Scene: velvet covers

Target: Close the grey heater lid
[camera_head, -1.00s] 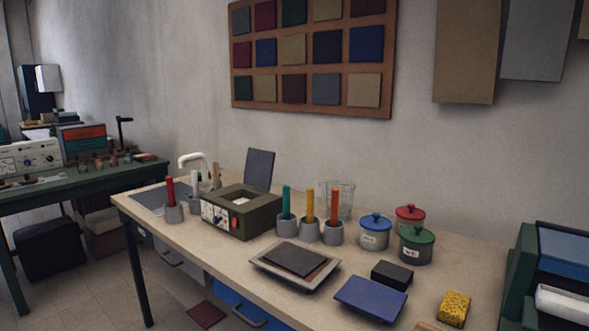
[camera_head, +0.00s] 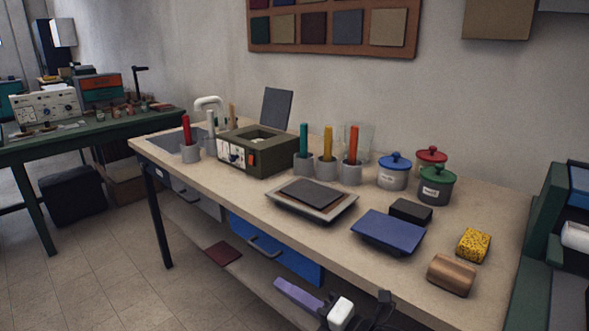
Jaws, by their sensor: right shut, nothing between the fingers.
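The heater (camera_head: 271,163) is an olive-green box with an open well in its top and a pale control panel on its front. Its grey lid (camera_head: 277,109) stands up at the back edge, tilted slightly back, so the heater is open. My right gripper (camera_head: 352,310) shows only partly at the bottom edge, dark with a white part. It is shut and empty, in front of the table and well away from the heater and lid. My left gripper is not in view.
Cups with teal, yellow and red-orange handled tools (camera_head: 326,165) stand right of the heater. A red-handled one (camera_head: 187,145) stands left. A framed tray (camera_head: 312,200), blue pad (camera_head: 389,229), lidded pots (camera_head: 394,176) and yellow sponge (camera_head: 473,245) occupy the table. Drawers (camera_head: 285,252) hang below.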

